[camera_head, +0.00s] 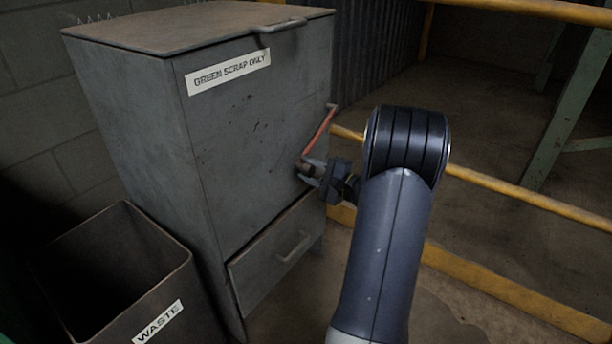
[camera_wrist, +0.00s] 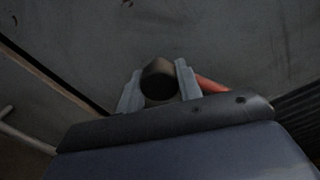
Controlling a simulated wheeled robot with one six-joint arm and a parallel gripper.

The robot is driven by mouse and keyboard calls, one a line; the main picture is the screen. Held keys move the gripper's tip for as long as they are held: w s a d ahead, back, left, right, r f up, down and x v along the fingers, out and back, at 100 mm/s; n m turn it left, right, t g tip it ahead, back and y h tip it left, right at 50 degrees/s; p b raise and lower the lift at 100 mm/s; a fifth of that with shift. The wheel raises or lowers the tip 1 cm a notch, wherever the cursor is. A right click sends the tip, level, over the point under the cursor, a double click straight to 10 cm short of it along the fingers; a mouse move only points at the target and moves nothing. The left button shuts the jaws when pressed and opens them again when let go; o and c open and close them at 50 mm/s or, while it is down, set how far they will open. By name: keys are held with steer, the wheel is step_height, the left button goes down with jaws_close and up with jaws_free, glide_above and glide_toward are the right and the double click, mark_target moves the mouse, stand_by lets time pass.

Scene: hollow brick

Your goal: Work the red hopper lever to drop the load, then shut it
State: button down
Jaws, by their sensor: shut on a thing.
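The grey metal hopper (camera_head: 250,130) stands at the left of centre in the head view and carries a "GREEN SCRAP ONLY" label. The red lever (camera_head: 320,130) is on its right side and slants from upper right down to lower left. My gripper (camera_head: 307,170) is shut on the lever's dark grip at its lower end. In the wrist view my gripper (camera_wrist: 158,85) has its two fingers on either side of the round dark grip (camera_wrist: 158,82). A bit of the red lever (camera_wrist: 212,86) shows to the right of the fingers. The inside of the hopper is hidden.
A drawer (camera_head: 275,262) with a handle sits low on the hopper's front and looks slightly out. An open bin marked "WASTE" (camera_head: 180,272) stands at the lower left. A yellow rail (camera_head: 530,196) runs at the right behind my arm. The lid (camera_head: 190,24) on top is closed.

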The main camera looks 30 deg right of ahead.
steer(key=shift+w+d+f+n+b, duration=0.25)
steer(key=shift+d+f+n+b, duration=0.3)
steer(key=shift+f+b, duration=0.25)
steer(key=c, duration=1)
jaws_free()
steer(key=p+v, duration=0.3)
steer(key=v, duration=0.7)
steer(key=shift+s, duration=0.35)
steer(key=shift+d, duration=0.1)
